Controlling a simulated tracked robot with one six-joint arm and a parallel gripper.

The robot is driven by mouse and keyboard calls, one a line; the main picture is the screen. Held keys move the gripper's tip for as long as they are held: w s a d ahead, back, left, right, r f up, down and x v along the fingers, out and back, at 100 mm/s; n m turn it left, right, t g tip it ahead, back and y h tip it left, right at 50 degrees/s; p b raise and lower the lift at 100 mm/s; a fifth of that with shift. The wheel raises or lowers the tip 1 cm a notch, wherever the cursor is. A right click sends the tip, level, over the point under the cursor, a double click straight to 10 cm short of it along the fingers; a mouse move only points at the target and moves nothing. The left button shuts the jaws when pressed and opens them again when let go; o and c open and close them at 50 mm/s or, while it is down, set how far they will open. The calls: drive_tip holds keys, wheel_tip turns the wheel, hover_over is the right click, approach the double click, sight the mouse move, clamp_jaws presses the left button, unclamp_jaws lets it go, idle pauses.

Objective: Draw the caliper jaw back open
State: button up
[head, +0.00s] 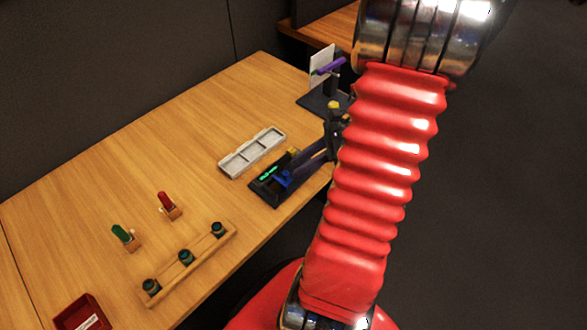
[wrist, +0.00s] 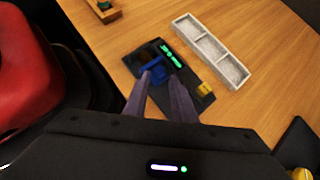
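The caliper is a black block (head: 264,190) with a green lit readout, lying near the table's right edge. It also shows in the wrist view (wrist: 204,102). A blue jaw piece (wrist: 156,74) stands on it, also seen in the head view (head: 283,179). A yellow piece (wrist: 205,89) is at its other end. My gripper (wrist: 160,77) points down at the caliper, its two purple-grey fingers apart with the blue jaw piece between or just beyond the tips. Whether they touch it I cannot tell. My arm hides part of the gripper in the head view.
A grey three-part tray (head: 252,152) lies just beside the caliper. Green and red toggles (head: 168,205), a wooden rack (head: 187,265) and a red bin (head: 82,314) are at left. The table between is clear.

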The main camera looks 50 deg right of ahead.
sight(288, 173)
drive_tip(key=shift+x, duration=1.8)
drive_tip(key=shift+c, duration=0.4)
clamp_jaws()
